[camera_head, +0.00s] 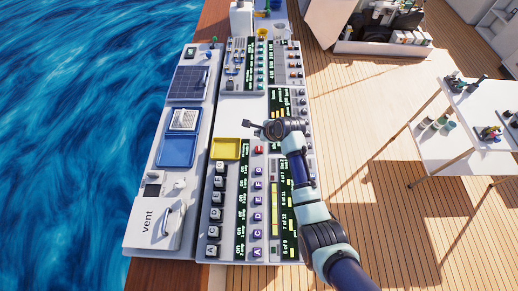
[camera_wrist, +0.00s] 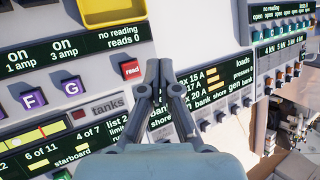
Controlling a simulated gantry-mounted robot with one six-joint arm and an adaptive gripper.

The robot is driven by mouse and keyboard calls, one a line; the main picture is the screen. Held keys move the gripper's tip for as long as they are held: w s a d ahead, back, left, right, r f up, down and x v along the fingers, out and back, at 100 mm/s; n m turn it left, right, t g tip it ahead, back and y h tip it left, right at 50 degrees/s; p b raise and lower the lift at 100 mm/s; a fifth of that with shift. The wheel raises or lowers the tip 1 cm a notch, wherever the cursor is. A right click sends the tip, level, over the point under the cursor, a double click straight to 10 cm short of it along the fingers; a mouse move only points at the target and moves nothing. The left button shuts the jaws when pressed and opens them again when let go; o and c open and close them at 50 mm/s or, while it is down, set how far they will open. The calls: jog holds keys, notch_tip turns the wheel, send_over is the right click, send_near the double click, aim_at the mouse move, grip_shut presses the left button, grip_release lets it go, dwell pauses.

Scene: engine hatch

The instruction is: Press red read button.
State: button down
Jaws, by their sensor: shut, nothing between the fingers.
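The red read button (camera_wrist: 130,70) sits on the light grey panel in the wrist view, just left of my fingertips, with "read" in white on it. In the head view the red button (camera_head: 258,150) is a small square right of the yellow tray. My gripper (camera_wrist: 158,65) is shut and empty, its dark fingers together. The fingertips stand to the right of the button and look apart from it; their height above the panel is hard to tell. In the head view my gripper (camera_head: 250,126) reaches left over the panel, above the button in the picture.
A yellow tray (camera_head: 226,158) lies left of the button. A "no reading, reads 0" display (camera_wrist: 126,37) is above the button. Purple lettered buttons F (camera_wrist: 33,99) and G (camera_wrist: 72,87) are to its left. A display listing loads (camera_wrist: 213,83) is right of my fingers.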

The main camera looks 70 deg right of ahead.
jog(key=b, duration=0.7)
send_near(257, 147)
jog(key=w+f, duration=0.1)
jog(key=w+d+f, duration=0.2)
jog(key=w, duration=0.1)
jog(key=shift+w+f, duration=0.1)
jog(key=shift+f, duration=0.4)
jog(key=shift+f, duration=0.1)
jog(key=shift+f, duration=0.3)
jog(key=shift+f+b, duration=0.55)
jog(key=shift+f, duration=0.25)
dwell(0.9)
dwell(0.3)
jog(key=shift+r+p, duration=1.25)
jog(key=shift+p, duration=0.1)
notch_tip(257, 147, up, 5)
jog(key=p, duration=0.5)
